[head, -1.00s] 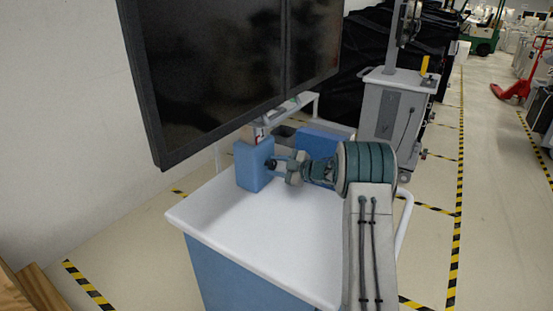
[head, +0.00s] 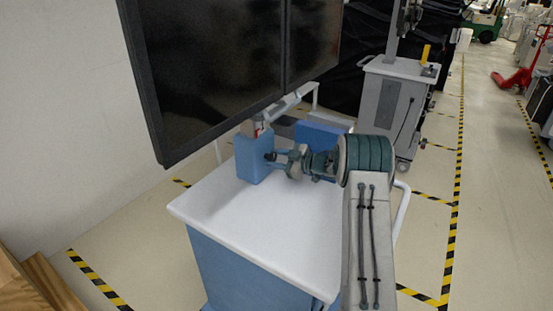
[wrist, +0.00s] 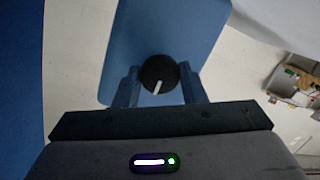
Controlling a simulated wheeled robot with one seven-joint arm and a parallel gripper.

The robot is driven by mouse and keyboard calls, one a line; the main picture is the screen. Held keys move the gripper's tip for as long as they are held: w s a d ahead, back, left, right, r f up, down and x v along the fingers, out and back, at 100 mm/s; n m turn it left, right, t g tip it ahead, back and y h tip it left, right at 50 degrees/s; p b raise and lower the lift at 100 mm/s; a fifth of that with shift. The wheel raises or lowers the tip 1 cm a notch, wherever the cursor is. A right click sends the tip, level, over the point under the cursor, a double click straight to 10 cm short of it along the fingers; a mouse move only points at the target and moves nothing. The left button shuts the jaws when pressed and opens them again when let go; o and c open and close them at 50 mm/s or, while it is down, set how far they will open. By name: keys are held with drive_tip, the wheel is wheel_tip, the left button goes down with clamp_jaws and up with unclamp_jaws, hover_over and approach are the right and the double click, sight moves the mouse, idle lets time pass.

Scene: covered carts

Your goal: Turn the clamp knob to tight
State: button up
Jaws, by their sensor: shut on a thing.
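The clamp knob (wrist: 159,75) is a round black dial with a white pointer line, on the face of a blue block. In the wrist view the pointer points down and slightly left. The blue block (head: 250,158) stands on the white cart top; the knob shows small and dark in the head view (head: 270,156). My gripper (wrist: 158,88) is shut on the knob, one finger on its left and one on its right. No tight or loose marking is readable.
The white cart top (head: 235,215) is clear in front of the block. A second blue block (head: 318,138) stands behind my wrist. A large dark screen (head: 215,70) hangs over the cart's left side. A grey cart (head: 390,105) stands behind.

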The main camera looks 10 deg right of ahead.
drive_tip(key=shift+s+f, duration=0.1)
drive_tip(key=shift+f, duration=0.1)
drive_tip(key=o, duration=1)
drive_tip(key=shift+c, duration=0.2)
drive_tip(key=shift+r, duration=0.1)
drive_tip(key=shift+d, duration=0.1)
drive_tip(key=b+v, duration=0.3)
drive_tip(key=v, duration=1)
drive_tip(key=shift+s+d+r, duration=0.1)
drive_tip(key=shift+s+d, duration=0.1)
